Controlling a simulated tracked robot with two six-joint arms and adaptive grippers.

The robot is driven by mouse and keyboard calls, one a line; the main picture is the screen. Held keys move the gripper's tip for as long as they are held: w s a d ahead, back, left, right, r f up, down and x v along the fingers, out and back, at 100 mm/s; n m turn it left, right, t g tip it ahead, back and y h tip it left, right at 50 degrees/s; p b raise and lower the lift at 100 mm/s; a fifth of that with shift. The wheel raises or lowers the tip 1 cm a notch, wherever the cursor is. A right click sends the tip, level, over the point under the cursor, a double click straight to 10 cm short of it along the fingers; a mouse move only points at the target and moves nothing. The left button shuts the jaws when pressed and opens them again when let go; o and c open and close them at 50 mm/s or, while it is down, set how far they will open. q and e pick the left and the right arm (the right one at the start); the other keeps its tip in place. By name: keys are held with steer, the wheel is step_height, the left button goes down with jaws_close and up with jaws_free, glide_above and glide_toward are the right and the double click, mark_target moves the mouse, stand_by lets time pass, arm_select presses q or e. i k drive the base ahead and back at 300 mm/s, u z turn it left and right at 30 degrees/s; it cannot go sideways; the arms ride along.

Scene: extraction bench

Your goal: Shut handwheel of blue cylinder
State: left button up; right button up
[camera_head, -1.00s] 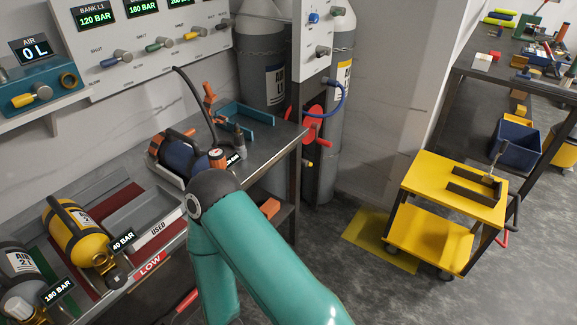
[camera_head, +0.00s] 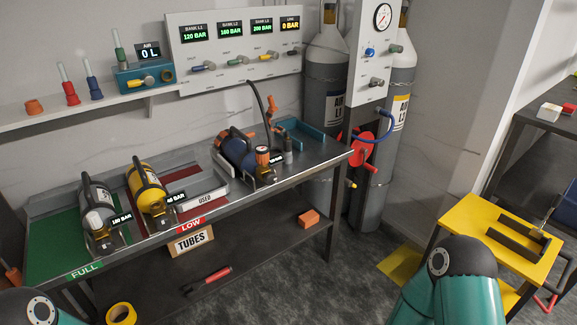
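The blue cylinder (camera_head: 236,150) lies on the bench with a dark carrying handle over it and orange parts around it. At its near end is a valve with an orange round part (camera_head: 262,154). I cannot tell whether this is the handwheel or whether the valve is open or shut. A black hose rises beside the cylinder, and a small display behind the valve is partly hidden. Teal links of my arms show at the bottom left and bottom right. Neither gripper is in view, and no gripper is seen at the blue cylinder.
A grey cylinder (camera_head: 97,212) and a yellow cylinder (camera_head: 149,195) lie left on the bench (camera_head: 305,163). A valve panel (camera_head: 233,45) hangs above. A red reel (camera_head: 359,148) and tall cylinders stand right, beyond them a yellow cart (camera_head: 480,215).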

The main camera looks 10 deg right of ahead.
mark_target(269, 178)
steer(key=z, duration=0.4)
steer(key=i, duration=1.45)
steer(key=u, duration=0.3)
